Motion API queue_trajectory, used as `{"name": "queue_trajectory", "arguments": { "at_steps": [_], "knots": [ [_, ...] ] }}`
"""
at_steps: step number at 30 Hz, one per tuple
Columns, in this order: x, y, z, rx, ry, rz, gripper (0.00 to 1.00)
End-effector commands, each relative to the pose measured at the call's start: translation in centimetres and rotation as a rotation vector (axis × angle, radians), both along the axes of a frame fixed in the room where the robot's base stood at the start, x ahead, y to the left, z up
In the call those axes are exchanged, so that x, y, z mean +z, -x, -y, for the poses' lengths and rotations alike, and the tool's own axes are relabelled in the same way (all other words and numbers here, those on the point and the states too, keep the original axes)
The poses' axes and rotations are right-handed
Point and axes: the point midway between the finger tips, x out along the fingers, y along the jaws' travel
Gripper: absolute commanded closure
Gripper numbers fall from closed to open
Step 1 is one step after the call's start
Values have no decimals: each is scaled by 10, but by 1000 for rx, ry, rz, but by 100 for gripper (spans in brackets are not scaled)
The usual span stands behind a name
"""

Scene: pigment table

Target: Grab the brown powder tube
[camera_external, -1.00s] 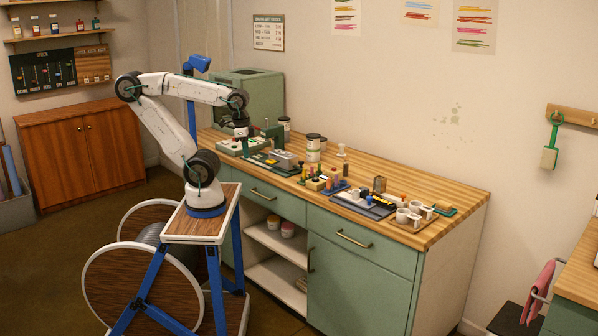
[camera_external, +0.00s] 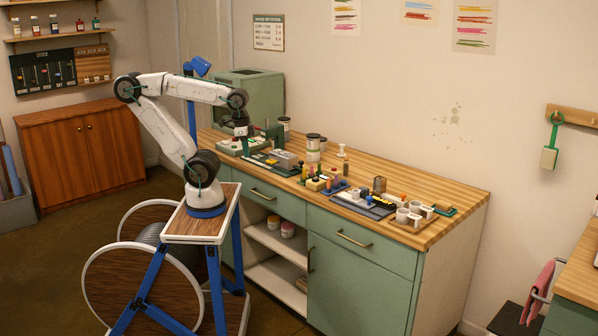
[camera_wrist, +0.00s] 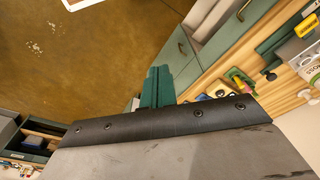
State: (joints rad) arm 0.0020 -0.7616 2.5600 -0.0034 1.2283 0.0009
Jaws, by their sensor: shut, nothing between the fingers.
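A small upright brown tube (camera_external: 346,170) stands among coloured tubes near the middle of the workbench; it looks like the brown powder tube, but it is too small to be certain. My gripper (camera_external: 245,152) points down over the left part of the bench, well to the left of that tube. In the wrist view my gripper's teal fingers (camera_wrist: 157,84) are together with nothing between them. I cannot pick out the brown tube in the wrist view.
White jars with dark lids (camera_external: 313,146) stand behind the tubes. A dark tray (camera_external: 363,205) and a wooden holder with white cups (camera_external: 410,216) are to the right. A green box-shaped machine (camera_external: 250,98) stands at the back left.

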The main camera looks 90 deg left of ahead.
Motion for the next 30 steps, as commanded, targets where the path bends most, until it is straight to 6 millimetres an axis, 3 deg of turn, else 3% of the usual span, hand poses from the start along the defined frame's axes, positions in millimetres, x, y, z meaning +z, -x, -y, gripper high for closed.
{"name": "queue_trajectory", "arguments": {
  "at_steps": [6, 12, 23, 26, 30],
  "knots": [
    [0, 0, 0, 0, 0, 0, 100],
    [0, 0, 0, 0, 0, 0, 52],
    [0, -7, 4, 41, 39, -10, 52],
    [0, -26, 13, 144, 139, -38, 52],
    [1, -76, 27, 402, 370, -87, 52]
  ]
}}
